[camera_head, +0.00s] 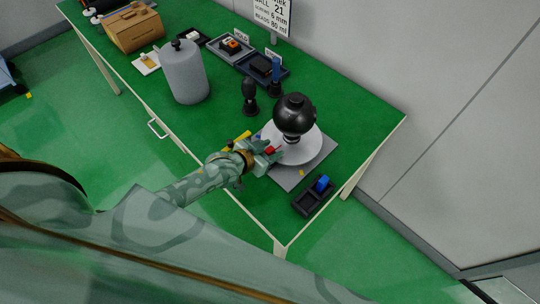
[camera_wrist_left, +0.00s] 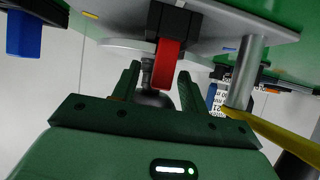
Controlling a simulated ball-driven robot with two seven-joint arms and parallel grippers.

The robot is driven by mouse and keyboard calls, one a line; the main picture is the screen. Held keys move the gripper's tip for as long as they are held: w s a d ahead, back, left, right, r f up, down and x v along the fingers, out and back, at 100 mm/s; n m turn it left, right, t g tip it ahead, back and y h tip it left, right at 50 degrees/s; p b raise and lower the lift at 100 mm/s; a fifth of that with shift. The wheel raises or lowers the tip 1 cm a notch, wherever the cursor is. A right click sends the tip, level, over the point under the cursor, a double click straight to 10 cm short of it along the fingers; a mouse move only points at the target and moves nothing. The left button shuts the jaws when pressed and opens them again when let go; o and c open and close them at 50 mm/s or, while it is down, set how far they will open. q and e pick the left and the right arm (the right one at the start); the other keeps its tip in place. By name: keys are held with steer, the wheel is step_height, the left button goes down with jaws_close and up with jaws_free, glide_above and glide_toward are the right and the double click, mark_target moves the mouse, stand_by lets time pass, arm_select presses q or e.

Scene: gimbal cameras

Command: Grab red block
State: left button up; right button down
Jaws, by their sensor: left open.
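The red block (camera_head: 270,150) is small and sits beside the white disc under the black ball, partly hidden by my left gripper in the head view. In the left wrist view the red block (camera_wrist_left: 168,62) stands out from a black holder (camera_wrist_left: 174,20), in line with the gap between the fingers. My left gripper (camera_head: 269,158) is open, its two fingers (camera_wrist_left: 158,82) one on each side of the block's line. I cannot tell whether the fingers touch it. My right gripper is in neither view.
The black ball (camera_head: 294,114) rests over a white disc (camera_head: 312,148) on a grey plate (camera_head: 290,181). A grey cylinder (camera_head: 185,75) and dark stand (camera_head: 250,94) stand farther left on the green table (camera_head: 356,112).

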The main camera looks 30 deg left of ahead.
arm_select(q)
jaws_close()
steer(key=shift+s+r, duration=0.1)
